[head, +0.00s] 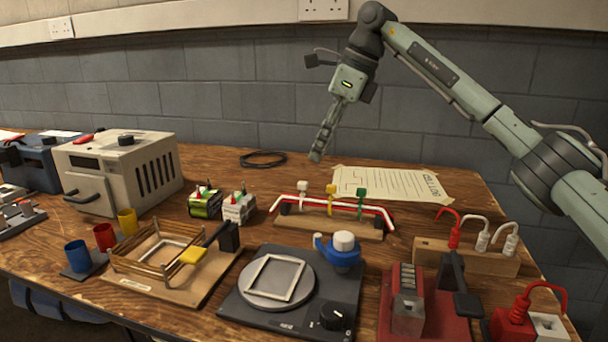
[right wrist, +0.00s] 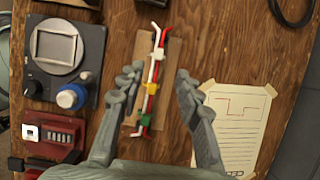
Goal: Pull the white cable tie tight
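The white cable tie (head: 303,187) is the leftmost of three ties around a red and white cable bundle (head: 345,201). The bundle lies along a wooden board (head: 325,223). A yellow tie (head: 331,189) is in the middle and a green tie (head: 361,193) at the right. My right gripper (head: 316,157) points down above and behind the bundle. My left gripper is not in view.
A turntable (head: 262,296) with a blue and white knob (head: 344,244) stands in front. Two small battery-like blocks (head: 222,203) are to the left. A black cable coil (head: 263,158) lies behind.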

